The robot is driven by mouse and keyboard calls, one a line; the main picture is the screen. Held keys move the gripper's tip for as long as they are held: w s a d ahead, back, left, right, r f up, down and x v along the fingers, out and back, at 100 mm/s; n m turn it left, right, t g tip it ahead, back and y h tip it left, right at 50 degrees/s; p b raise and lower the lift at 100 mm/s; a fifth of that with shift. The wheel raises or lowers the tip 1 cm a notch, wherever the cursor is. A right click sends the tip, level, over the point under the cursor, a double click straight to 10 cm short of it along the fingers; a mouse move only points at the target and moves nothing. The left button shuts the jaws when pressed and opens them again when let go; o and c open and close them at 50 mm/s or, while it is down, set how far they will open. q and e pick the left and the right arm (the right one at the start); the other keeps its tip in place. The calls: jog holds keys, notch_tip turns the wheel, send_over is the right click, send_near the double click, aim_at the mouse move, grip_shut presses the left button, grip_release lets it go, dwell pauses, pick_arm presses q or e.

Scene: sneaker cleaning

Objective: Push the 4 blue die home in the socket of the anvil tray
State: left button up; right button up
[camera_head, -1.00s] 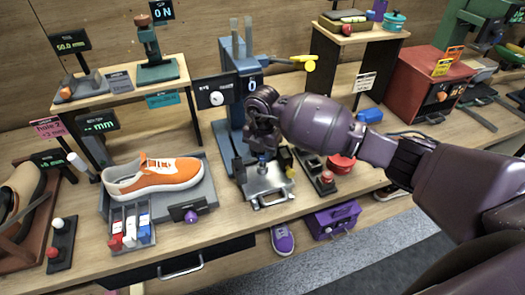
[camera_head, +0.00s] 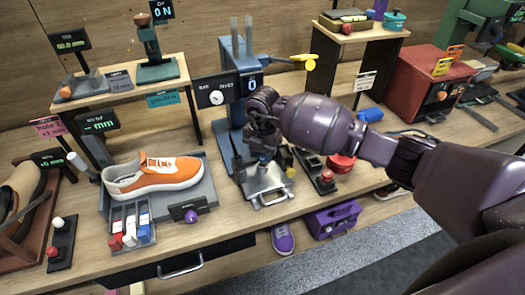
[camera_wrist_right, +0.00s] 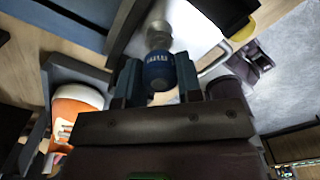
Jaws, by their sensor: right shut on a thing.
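My right gripper (camera_head: 262,150) is shut on a blue die (camera_wrist_right: 158,70) with pale markings, which shows between the two fingers (camera_wrist_right: 157,84) in the right wrist view. A grey metal cylindrical part (camera_wrist_right: 160,34) lies directly beyond the die; I cannot tell whether it belongs to the die or to the socket. In the head view the gripper is over the silver anvil tray (camera_head: 270,199), at the foot of the blue press. The fingers hide the socket, so how deep the die sits cannot be seen. My left gripper is not in view.
The blue press (camera_head: 231,112) stands just behind the gripper. A stand with red knobs (camera_head: 326,180) is close on the right. An orange sneaker (camera_head: 155,175) and a rack of red, white and blue bottles (camera_head: 132,228) are on the left.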

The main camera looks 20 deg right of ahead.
jog(key=shift+f, duration=0.45)
jog(key=shift+f+b, duration=0.75)
jog(key=shift+f, duration=0.25)
jog(key=o, duration=0.9)
jog(key=shift+o, duration=0.6)
jog(key=shift+r, duration=0.15)
